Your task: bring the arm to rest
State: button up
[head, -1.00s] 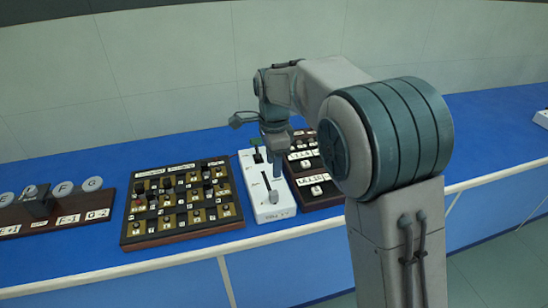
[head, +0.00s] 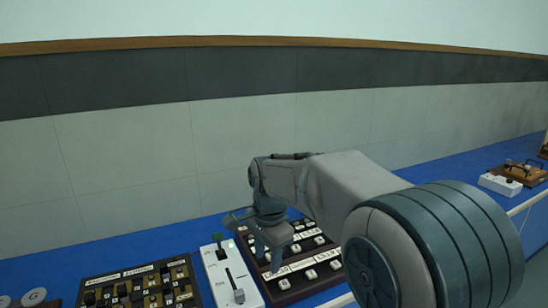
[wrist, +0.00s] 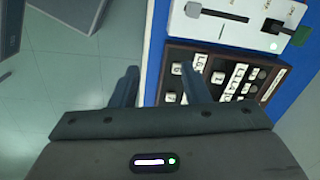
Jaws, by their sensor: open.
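My gripper (wrist: 158,85) is open and empty in the wrist view, its two fingers apart. It hangs over the front edge of the blue bench, beside a dark board with white labelled keys (wrist: 212,62). In the head view my gripper (head: 270,262) is partly hidden behind my own wrist and shows in front of the same dark board (head: 300,285). My arm reaches out from the lower right, bent at the elbow.
A white slider box (head: 228,277) stands left of the dark board; it also shows in the wrist view (wrist: 236,22). A board of black and gold switches (head: 135,290) is further left. Another white box (head: 499,184) and a brown board (head: 522,172) sit far right.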

jog(key=s+d+f+n+t, duration=0.2)
jog(key=s+d+n, duration=0.8)
jog(key=s+d, duration=0.7)
jog(key=s, duration=0.3)
jog(key=shift+f+t, duration=0.3)
jog(key=shift+f, duration=0.05)
dwell(1.2)
